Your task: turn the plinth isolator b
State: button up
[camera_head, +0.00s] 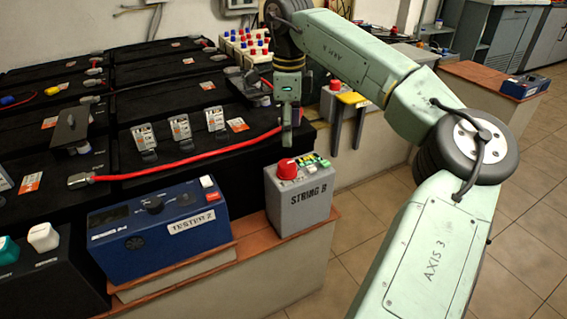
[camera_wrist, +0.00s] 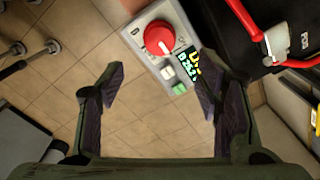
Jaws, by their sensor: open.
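The isolator is a grey box (camera_head: 300,202) marked STRING B, standing on the brick-red ledge at the centre of the head view. A round red knob (camera_head: 287,168) sits on its top, with small buttons and a yellow-green label beside it. In the wrist view the red knob (camera_wrist: 159,38) shows a pale line on its top, and the box (camera_wrist: 133,32) lies at the upper middle. My gripper (camera_wrist: 160,84) is open and empty, its two fingers apart, with the knob ahead of the gap. In the head view my gripper (camera_head: 289,132) hangs above the box, apart from the knob.
Another red-knobbed box (camera_head: 334,98) stands farther back beside a yellow-black item (camera_head: 352,100). Tiled floor (camera_head: 375,205) is open at the right.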

aim_at(287, 164)
notch_tip(287, 164, down, 11)
jog(key=shift+w+a+r, duration=0.1)
jog(key=shift+r, duration=0.1)
jog(key=shift+c, duration=0.6)
jog(key=c, duration=1)
jog(key=shift+c, duration=0.2)
